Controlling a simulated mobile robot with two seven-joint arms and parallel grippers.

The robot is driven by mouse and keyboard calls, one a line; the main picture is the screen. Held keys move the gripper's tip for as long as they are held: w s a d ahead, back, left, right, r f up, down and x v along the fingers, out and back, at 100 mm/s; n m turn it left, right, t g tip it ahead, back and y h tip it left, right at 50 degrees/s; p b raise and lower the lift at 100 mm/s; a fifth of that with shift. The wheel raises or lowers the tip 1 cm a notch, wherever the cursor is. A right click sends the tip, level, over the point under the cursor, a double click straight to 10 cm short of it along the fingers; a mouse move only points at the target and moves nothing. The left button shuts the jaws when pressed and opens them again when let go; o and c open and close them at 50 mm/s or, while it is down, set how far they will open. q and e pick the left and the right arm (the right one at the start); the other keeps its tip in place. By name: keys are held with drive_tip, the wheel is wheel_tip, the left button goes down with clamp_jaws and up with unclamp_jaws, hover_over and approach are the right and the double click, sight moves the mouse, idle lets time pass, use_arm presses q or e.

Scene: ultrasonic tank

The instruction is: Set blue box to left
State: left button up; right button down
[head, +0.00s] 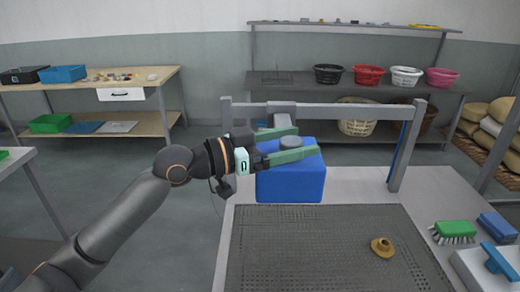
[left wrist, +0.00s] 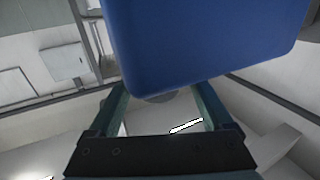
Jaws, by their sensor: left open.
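The blue box (head: 290,185) stands upright at the back left of the grey table, behind the dark perforated mat. A round dark grey knob (head: 291,142) shows at its top. My left gripper (head: 301,142) is open at the height of the box's top, its two green fingers pointing right, one on either side of the knob. I cannot tell whether they touch it. In the left wrist view the box (left wrist: 200,40) fills the top middle, and a sliver of the grey knob (left wrist: 158,98) shows between the open fingers (left wrist: 163,88). My right gripper is not in view.
A grey frame (head: 410,145) rises at the table's back. The perforated mat (head: 290,262) holds a small brown knobbed piece (head: 382,247). A green brush (head: 454,231), a blue brush (head: 497,226) and a blue-handled tool (head: 499,262) lie at the right.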

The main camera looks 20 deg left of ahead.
use_arm(q)
drive_tip(key=b+v, duration=0.3)
drive_tip(key=v, duration=0.7)
drive_tip(key=shift+a, duration=0.15)
drive_tip(key=shift+s, duration=0.15)
